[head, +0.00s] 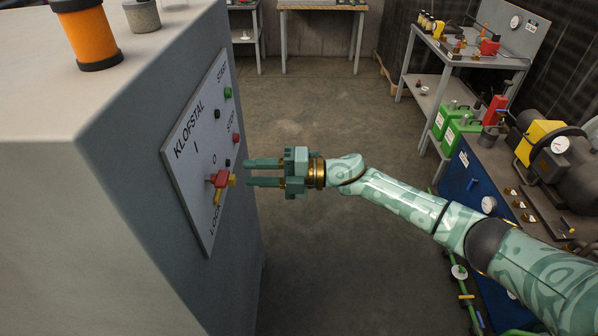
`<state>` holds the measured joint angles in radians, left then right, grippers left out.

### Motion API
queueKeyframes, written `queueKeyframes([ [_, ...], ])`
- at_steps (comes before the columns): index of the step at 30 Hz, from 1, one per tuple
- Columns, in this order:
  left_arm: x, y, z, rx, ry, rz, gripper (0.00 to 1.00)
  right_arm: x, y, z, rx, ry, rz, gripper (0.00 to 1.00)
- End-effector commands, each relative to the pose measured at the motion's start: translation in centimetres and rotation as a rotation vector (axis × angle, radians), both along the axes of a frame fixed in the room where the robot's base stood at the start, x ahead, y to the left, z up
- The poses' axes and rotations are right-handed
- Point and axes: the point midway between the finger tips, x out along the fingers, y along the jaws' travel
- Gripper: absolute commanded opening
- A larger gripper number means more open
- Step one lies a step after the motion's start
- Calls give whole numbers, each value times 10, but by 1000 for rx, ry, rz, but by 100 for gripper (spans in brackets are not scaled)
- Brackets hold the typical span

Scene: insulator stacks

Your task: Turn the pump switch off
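The pump switch (220,182) is a red and yellow handle on a light grey panel (189,166) on the side of a grey cabinet. The panel reads KLOFSTAL, START, STOP, I, O and LOCK. The handle's yellow part hangs down from its red hub, towards the LOCK label. My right gripper (247,173) is to the right of the handle, with its two green fingers pointing at the panel. The fingers are apart with nothing between them. Their tips look close to the handle, but I cannot tell whether they touch. My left gripper is out of view.
A green button (228,93) and a red button (236,138) sit on the panel above the handle. An orange cylinder (86,33) stands on the cabinet top. A blue cabinet with machinery (471,180) and green cans (451,120) stand right. The floor (310,90) between is clear.

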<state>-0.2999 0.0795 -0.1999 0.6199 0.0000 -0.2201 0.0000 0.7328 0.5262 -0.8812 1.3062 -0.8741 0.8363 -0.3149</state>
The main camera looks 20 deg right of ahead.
Motion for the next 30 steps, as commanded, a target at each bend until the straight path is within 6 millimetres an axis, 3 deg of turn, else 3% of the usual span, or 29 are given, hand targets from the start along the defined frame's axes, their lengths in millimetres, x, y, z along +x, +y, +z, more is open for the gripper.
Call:
queueKeyframes([
  [6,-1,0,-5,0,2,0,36,-17,-55,-3,-3,2,-2,33],
  [12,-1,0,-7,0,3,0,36,-27,-83,-2,-1,1,-1,33],
  [30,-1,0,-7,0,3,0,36,-29,-90,-1,1,7,-2,33],
])
